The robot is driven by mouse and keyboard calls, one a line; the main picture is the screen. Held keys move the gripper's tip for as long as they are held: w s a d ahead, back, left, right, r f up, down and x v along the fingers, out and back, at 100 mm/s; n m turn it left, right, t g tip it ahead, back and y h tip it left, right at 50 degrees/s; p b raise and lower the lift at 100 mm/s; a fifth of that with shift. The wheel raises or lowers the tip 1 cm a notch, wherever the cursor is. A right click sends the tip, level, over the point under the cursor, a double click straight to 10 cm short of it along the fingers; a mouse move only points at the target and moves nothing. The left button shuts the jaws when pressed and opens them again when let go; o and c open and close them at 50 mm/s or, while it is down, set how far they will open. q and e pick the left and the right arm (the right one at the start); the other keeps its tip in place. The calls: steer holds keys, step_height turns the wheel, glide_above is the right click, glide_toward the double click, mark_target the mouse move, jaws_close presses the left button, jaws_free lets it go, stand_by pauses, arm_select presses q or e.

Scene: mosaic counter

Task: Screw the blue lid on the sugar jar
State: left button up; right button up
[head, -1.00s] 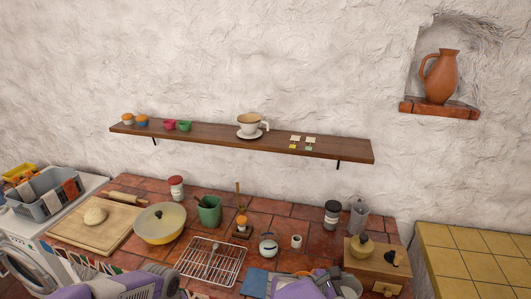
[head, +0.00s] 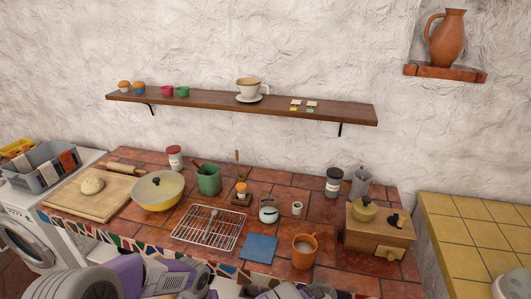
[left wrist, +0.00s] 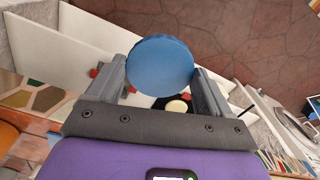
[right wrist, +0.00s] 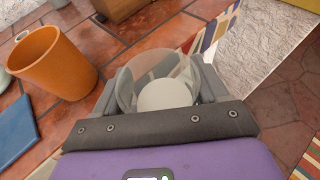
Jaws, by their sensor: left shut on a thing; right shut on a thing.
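In the left wrist view my left gripper (left wrist: 160,82) is shut on the round blue lid (left wrist: 160,62), which faces the camera with its flat side. In the right wrist view my right gripper (right wrist: 164,84) is shut on the clear glass sugar jar (right wrist: 168,97), with white contents inside and no lid on it. Lid and jar are held apart, off the counter. In the head view only purple and grey parts of my arms show at the bottom edge; I cannot make out the lid or jar there.
A striped cloth or tiled edge shows beside the jar.

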steer(key=shift+s+a+f, duration=0.1)
steer(key=shift+s+f, duration=0.15)
stand_by(0.4)
steer(key=w+a+f+n+t+y, duration=0.2)
steer(key=a+n+t+y, duration=0.3)
steer(key=a, duration=0.8)
steer(key=n+y, duration=0.3)
steer(key=shift+a, duration=0.25)
steer(key=d+r+m+h, duration=0.1)
steer(key=d+r, duration=1)
steer(key=d, duration=0.2)
steer(key=shift+d+r, duration=0.3)
steer(key=shift+r, duration=0.1)
steer(key=shift+a, duration=0.1)
